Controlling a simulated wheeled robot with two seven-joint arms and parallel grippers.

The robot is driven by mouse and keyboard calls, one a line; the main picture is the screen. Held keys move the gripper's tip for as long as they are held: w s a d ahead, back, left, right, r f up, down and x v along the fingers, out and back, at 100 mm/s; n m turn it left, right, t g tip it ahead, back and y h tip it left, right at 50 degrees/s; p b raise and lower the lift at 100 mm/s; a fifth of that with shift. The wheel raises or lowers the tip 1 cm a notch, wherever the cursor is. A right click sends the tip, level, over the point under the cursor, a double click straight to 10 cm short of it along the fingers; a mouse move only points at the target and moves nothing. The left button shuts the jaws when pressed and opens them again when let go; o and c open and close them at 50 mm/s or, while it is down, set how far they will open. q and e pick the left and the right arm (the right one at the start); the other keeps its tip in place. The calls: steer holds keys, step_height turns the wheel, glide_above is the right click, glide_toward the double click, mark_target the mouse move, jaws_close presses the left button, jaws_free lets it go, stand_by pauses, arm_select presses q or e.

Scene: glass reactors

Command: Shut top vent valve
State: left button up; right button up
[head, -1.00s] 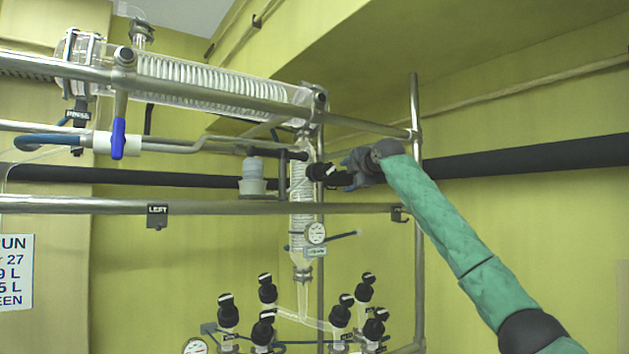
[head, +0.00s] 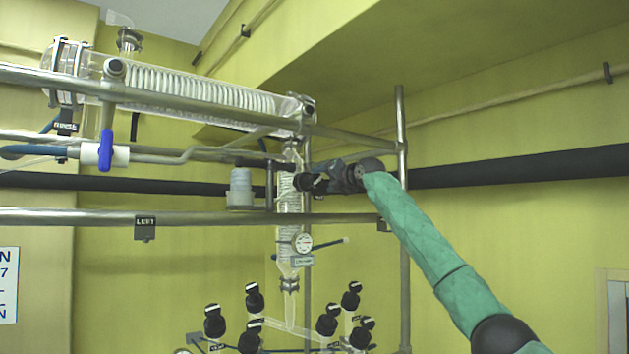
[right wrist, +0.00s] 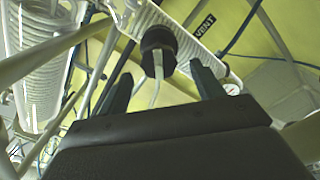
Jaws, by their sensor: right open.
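The vent valve's black knob (right wrist: 158,40) shows in the right wrist view beside a label reading VENT (right wrist: 204,25). It sits on the glass column and has a pale curved strip below it. In the head view the knob (head: 301,182) sticks out to the right of the column. My right gripper (right wrist: 163,80) is open, with one dark finger on each side, just short of the knob. The gripper also shows in the head view (head: 320,181), right of the knob and partly overlapping it. Contact cannot be told. My left gripper is not in view.
A metal rail (head: 230,217) crosses below the gripper and an upright pole (head: 402,280) stands near my wrist. A glass condenser (head: 200,88) lies above left. A blue-handled valve (head: 106,150) is at the left. Several black-capped valves (head: 326,320) are below.

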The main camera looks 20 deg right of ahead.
mark_target(318, 179)
steer(key=p+x, duration=0.2)
steer(key=x, duration=0.2)
steer(key=shift+w+a+r+p, duration=0.2)
steer(key=shift+w+p, duration=0.05)
steer(key=shift+p, duration=0.15)
steer(key=shift+w+a+f+p, duration=0.15)
steer(key=shift+w+f+p, duration=0.15)
steer(key=shift+w, duration=0.4)
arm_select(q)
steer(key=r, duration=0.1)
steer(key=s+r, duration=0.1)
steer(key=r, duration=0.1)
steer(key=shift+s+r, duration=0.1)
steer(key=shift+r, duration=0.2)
arm_select(e)
steer(key=shift+r, duration=0.1)
steer(key=shift+c, duration=0.7)
steer(key=c, duration=0.9)
steer(key=shift+o, duration=0.2)
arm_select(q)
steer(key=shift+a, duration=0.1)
arm_select(e)
steer(key=shift+m, duration=0.3)
